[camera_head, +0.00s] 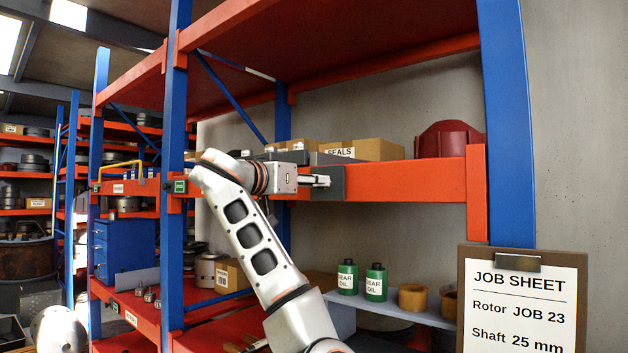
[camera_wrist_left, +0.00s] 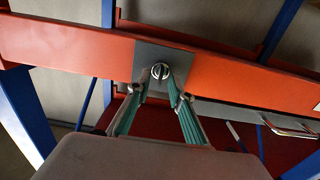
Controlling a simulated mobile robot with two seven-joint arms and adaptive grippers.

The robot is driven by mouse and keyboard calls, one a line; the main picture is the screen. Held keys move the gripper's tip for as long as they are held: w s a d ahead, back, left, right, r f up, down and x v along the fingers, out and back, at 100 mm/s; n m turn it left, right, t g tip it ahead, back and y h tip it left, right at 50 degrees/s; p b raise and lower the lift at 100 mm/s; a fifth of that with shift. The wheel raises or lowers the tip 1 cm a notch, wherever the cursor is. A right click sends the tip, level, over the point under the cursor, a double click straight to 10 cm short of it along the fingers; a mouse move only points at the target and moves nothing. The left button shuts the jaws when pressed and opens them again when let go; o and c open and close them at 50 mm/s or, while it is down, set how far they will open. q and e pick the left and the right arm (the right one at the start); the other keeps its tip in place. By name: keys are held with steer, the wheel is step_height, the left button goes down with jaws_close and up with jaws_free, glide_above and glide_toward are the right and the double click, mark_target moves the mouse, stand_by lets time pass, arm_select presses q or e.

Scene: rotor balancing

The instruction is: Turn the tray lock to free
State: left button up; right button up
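The tray lock (camera_wrist_left: 160,70) is a small round metal knob on a grey plate (camera_wrist_left: 148,60) fixed to the orange shelf beam. The plate also shows in the head view (camera_head: 334,190). My left gripper (camera_head: 324,181) reaches the plate from the left in the head view. In the left wrist view, my left gripper's fingers (camera_wrist_left: 155,88) are apart, with their tips close to the knob, one to each side. I cannot tell whether they touch it. The lock's markings are not readable. My right gripper is not in view.
The orange beam (camera_head: 410,182) runs across the rack, with a seals box (camera_head: 372,149) and a dark red housing (camera_head: 447,141) above. Green oil bottles (camera_head: 375,284) stand on a lower shelf. A job sheet board (camera_head: 520,320) is at front right. A metal handle (camera_wrist_left: 290,128) shows in the wrist view.

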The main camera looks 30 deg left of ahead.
arm_select(q)
steer(key=shift+w, duration=0.25)
jaws_close()
